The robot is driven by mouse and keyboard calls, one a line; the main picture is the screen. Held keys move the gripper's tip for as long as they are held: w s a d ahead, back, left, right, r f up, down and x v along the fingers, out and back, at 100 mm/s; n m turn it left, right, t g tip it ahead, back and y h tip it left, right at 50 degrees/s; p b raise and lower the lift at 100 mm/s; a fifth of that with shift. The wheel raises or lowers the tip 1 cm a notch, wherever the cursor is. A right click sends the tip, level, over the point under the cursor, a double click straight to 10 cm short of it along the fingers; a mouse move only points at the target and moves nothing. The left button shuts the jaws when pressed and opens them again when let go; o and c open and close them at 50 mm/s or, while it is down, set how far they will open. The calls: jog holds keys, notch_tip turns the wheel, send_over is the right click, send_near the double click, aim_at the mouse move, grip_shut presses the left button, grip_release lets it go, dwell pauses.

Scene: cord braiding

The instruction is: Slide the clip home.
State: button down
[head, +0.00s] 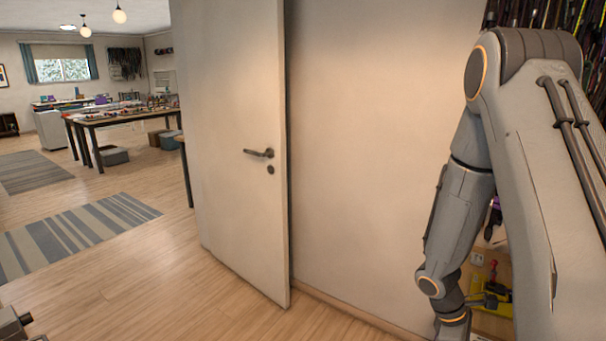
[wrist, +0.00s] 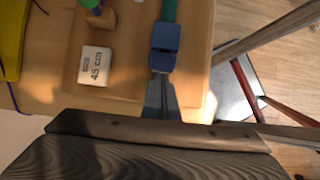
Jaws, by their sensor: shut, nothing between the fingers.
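A blue clip (wrist: 165,36) lies on a wooden board in the wrist view, in line with a teal strap (wrist: 169,9) that leaves the top of the picture. A smaller blue part (wrist: 161,62) sits at its lower end. My gripper (wrist: 161,78) is shut and empty, its narrow grey fingers pointing up the picture at the lower blue part. The fingertips meet that part in the picture; I cannot tell whether they touch it. In the head view the clip and my fingers are hidden or out of frame.
A white "45 cm" label (wrist: 95,66), a small wooden block (wrist: 101,19) and a yellow object (wrist: 10,42) lie left of the clip. The head view shows a door (head: 235,150), and a yellow-and-red tool (head: 490,291) behind my arm. Open floor lies at left.

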jog(key=shift+s+d, duration=0.1)
jog(key=shift+d, duration=0.05)
jog(key=shift+p+v, duration=0.8)
jog(key=shift+v, duration=0.15)
jog(key=shift+p+v, duration=1.45)
jog(key=shift+v, duration=0.55)
jog(key=shift+f, duration=0.1)
jog(key=shift+a, duration=0.2)
jog(key=s+a+r+m+t+y+b, duration=0.1)
jog(key=s+a+r+m+t+y, duration=0.1)
jog(key=a+r+m, duration=0.3)
jog(key=s+a+r+m+t+y+b, duration=0.1)
jog(key=s+a+r+m+t+y, duration=0.1)
jog(key=a+r+m, duration=0.4)
jog(key=a+r, duration=0.4)
jog(key=a, duration=0.1)
jog(key=shift+s+a+t+y+b, duration=0.3)
jog(key=shift+s+a+y+b, duration=0.05)
jog(key=shift+s+y+b, duration=0.05)
